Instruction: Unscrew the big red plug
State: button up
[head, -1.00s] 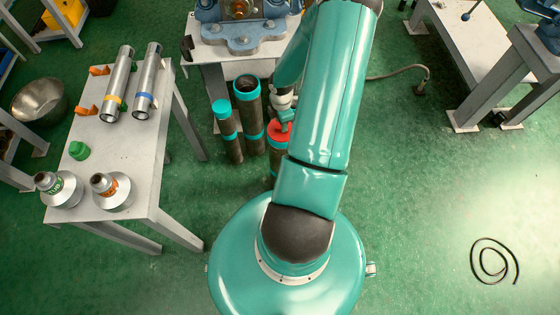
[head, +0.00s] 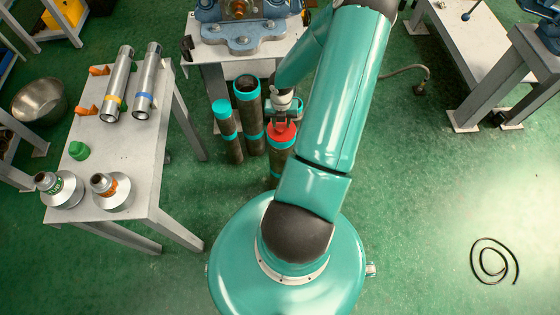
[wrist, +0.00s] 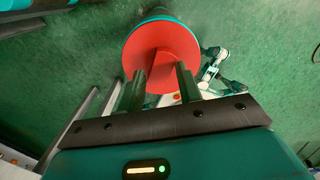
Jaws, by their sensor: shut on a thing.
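The big red plug (head: 288,138) sits at the top of an upright dark pipe with a teal band (head: 281,153). In the wrist view the plug (wrist: 185,42) is a round red disc with a raised red grip bar across it. My gripper (head: 282,126) is over the plug from the far side. In the wrist view my gripper's two fingers (wrist: 160,80) are shut on the plug's bar, one on each side. How deep the plug sits in the pipe cannot be told.
Two more upright pipes (head: 247,90) (head: 223,110) stand close on the left, the shorter one with a teal cap. A grey table (head: 130,150) with silver tubes stands farther left. A vise bench (head: 215,48) is behind.

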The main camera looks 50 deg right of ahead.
jog(key=o, duration=0.9)
jog(key=shift+s+f, duration=0.25)
jog(key=shift+w+r, duration=0.1)
jog(key=shift+r, duration=1.1)
